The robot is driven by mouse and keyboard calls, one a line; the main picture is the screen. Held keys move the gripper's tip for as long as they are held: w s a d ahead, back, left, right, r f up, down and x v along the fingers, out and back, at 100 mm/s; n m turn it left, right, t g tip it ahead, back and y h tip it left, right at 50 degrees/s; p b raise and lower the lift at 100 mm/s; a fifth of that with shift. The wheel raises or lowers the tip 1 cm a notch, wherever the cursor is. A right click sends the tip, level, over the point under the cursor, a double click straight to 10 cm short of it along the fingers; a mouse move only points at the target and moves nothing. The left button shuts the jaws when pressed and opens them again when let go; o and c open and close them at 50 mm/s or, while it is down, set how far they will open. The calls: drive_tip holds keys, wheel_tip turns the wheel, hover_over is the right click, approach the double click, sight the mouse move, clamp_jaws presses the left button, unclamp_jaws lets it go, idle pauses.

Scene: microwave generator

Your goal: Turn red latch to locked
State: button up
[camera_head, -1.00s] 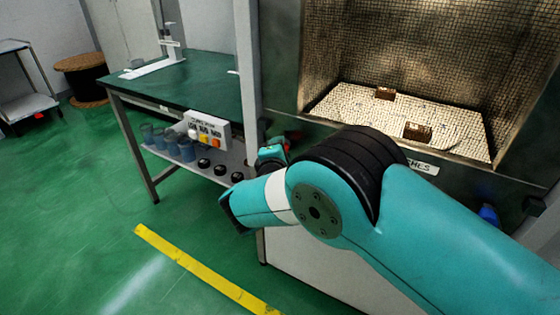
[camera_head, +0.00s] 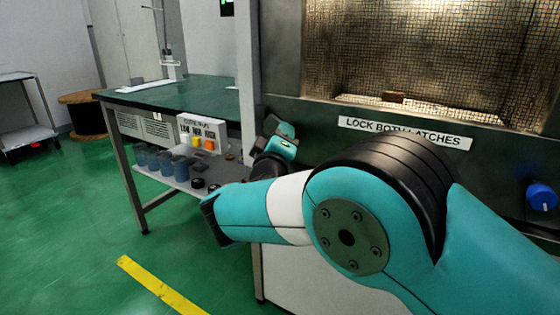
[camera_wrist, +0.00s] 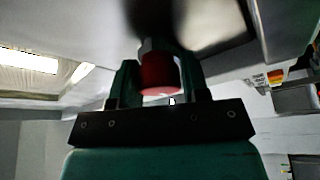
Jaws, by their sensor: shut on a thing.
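The red latch (camera_wrist: 160,76) is a short red knob on a metallic stem, seen in the wrist view. My gripper (camera_wrist: 159,84) has one finger on each side of the knob and is shut on it. In the head view my gripper (camera_head: 283,142) is small, at the left end of the metal cabinet front, and the red latch is hidden there. I cannot tell the latch's turn angle. A blue latch (camera_head: 541,197) sits at the right end of the same front.
A sign (camera_head: 405,133) on the cabinet reads "LOCK BOTH LATCHES". Above it is a mesh-lined chamber (camera_head: 430,50). A green-topped bench (camera_head: 190,92) with blue cups (camera_head: 180,168) on its lower shelf stands at the left.

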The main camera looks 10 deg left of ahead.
drive_tip(key=shift+f+m+t+h+b, duration=0.25)
drive_tip(key=shift+m+h+b, duration=0.35)
drive_tip(key=shift+m+b, duration=0.8)
drive_tip(key=shift+r+b, duration=0.1)
drive_tip(key=shift+b, duration=0.2)
drive_tip(key=shift+d+r, duration=0.1)
drive_tip(key=shift+r, duration=0.1)
drive_tip(key=o, duration=0.9)
drive_tip(key=shift+w, duration=0.1)
drive_tip(key=shift+f, duration=0.1)
